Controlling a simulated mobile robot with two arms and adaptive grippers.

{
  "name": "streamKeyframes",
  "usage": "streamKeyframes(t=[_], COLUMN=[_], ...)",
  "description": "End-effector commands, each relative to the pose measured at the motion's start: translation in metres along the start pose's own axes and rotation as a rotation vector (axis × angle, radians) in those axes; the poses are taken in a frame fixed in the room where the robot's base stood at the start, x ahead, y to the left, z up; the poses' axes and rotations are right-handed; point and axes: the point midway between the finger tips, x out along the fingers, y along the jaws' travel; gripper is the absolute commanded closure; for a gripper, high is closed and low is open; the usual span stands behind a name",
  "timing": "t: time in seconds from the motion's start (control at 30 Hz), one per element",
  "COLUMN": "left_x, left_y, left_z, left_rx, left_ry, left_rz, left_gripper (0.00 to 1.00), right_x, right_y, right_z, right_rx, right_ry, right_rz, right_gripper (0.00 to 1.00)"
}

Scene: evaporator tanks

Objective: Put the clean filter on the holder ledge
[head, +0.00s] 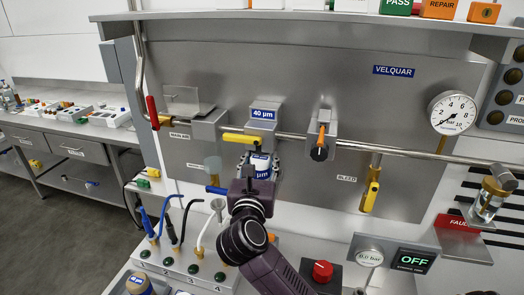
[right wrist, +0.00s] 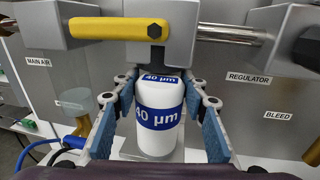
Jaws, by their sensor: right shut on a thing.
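The clean filter is a white cylinder with a blue "40 µm" band (right wrist: 157,132); it also shows in the head view (head: 262,172). It stands upright under the grey filter head, which has a blue "40 µm" label (head: 263,113). My right gripper (right wrist: 158,112) is shut on the filter, one blue-padded finger on each side; in the head view it reaches up from below (head: 260,168). A grey ledge (right wrist: 190,155) shows under and behind the filter's lower end; whether they touch I cannot tell. My left gripper is not in view.
A yellow handle (head: 240,139) crosses just above the filter on the steel pipe. A brownish bottle with a blue label (head: 138,285) stands at the lower left. Hoses on the numbered block (head: 180,262) rise left of my arm. The orange-handled regulator (head: 321,140) is to the right.

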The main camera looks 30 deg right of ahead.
Motion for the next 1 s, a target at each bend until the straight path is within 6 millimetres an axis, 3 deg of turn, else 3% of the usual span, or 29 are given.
streamKeyframes(t=[0.2,0.33,0.73,0.77,0.9,1.0], left_x=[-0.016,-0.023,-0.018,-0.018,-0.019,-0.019], left_y=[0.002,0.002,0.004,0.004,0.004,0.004], left_z=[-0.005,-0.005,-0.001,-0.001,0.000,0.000], left_rx=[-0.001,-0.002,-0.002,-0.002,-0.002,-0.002], left_ry=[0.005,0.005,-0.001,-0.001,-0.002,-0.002], left_rz=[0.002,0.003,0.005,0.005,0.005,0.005], left_gripper=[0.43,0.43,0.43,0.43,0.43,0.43], right_x=[0.037,0.036,0.035,0.035,0.035,0.035], right_y=[-0.001,-0.001,-0.001,-0.001,-0.001,0.000], right_z=[0.005,-0.003,-0.010,-0.011,-0.009,-0.009], right_rx=[-0.004,-0.003,0.001,0.000,0.000,0.000], right_ry=[-0.003,0.000,0.000,0.001,0.001,0.001], right_rz=[-0.003,-0.001,-0.001,-0.002,-0.001,-0.001], right_gripper=[0.88,0.88,0.88,0.59,0.44,0.43])
